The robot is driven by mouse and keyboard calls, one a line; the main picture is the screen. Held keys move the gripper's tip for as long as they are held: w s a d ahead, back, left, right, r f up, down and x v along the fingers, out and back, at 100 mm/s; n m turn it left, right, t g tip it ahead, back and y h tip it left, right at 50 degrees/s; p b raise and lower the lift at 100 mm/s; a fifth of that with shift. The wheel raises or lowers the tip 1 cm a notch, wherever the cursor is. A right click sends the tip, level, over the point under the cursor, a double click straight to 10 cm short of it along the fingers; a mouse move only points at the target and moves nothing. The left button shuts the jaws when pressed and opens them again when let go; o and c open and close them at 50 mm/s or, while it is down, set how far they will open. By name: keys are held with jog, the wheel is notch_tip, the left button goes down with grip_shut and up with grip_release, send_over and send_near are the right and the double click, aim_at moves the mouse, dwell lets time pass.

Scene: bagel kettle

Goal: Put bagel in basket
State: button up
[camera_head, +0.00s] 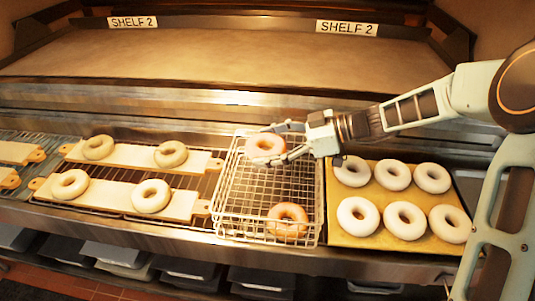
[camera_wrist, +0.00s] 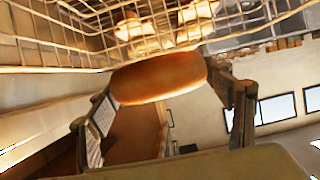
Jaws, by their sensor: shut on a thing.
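My gripper (camera_head: 287,143) is over the far part of the wire basket (camera_head: 222,205), its fingers closed around a glazed bagel (camera_head: 265,145). In the wrist view the held bagel (camera_wrist: 158,78) sits between my two fingers (camera_wrist: 165,105), with the basket wires (camera_wrist: 60,55) close by it. I cannot tell whether the held bagel touches the basket. Another browned bagel (camera_head: 288,219) lies in the near right part of the basket. Several pale bagels (camera_head: 405,220) lie on a yellow tray (camera_head: 335,232) to the right of the basket.
Wooden boards (camera_head: 120,194) with pale bagels (camera_head: 151,195) lie on a rack left of the basket. An oven shelf opening (camera_head: 230,60) labelled SHELF 2 is behind. Bins (camera_head: 115,254) stand under the counter. The middle of the basket is clear.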

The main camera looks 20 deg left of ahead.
jog(key=shift+w+a+f, duration=0.2)
jog(key=shift+w+f, duration=0.35)
jog(key=shift+f, duration=0.15)
jog(key=shift+w+a+f, duration=0.15)
jog(key=shift+w+f, duration=0.35)
jog(key=shift+f, duration=0.2)
notch_tip(320, 180, down, 3)
jog(key=shift+w+f+p, duration=0.1)
jog(key=shift+f+p, duration=0.05)
jog(key=shift+p, duration=0.65)
jog(key=shift+f+b, duration=0.6)
jog(key=shift+b, duration=0.7)
jog(key=o, duration=1.2)
